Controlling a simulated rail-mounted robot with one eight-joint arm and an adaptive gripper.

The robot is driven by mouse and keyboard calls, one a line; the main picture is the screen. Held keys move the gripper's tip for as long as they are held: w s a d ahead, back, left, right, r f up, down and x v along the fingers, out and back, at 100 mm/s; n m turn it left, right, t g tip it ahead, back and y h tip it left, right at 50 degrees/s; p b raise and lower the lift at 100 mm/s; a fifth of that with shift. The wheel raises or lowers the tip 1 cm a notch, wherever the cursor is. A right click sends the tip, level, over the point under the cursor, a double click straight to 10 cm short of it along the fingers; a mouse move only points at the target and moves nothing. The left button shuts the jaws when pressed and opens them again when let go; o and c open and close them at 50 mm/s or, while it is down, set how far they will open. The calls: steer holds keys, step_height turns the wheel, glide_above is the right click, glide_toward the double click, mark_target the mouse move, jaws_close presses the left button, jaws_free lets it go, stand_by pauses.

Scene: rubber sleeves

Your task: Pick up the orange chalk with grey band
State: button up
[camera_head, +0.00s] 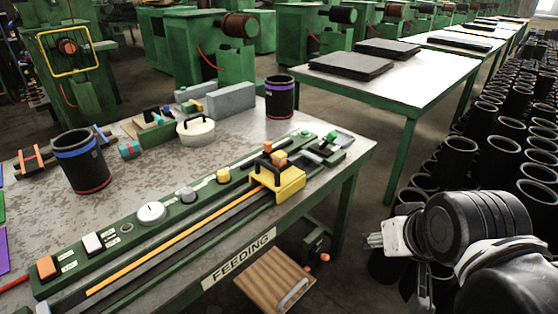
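I cannot make out for certain a chalk that is orange with a grey band. A small orange piece (31,159) lies across a dark holder at the left edge of the work table, and its details are too small to tell. A teal and red small piece (129,150) lies right of the black cup with a blue band (78,158). Part of my arm's end, with my gripper (398,262), shows at the lower right, off the table's right side and well away from these pieces. Its fingers are partly hidden, and I cannot tell whether they are open.
The work table (229,147) carries a green feeding rail with an orange strip and a yellow carriage (290,186). A purple-banded cup (280,99), a round lidded pot (195,130) and grey blocks stand behind it. Many black sleeves (497,155) crowd the floor at right.

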steer(key=o, duration=0.4)
steer(key=shift+o, duration=0.2)
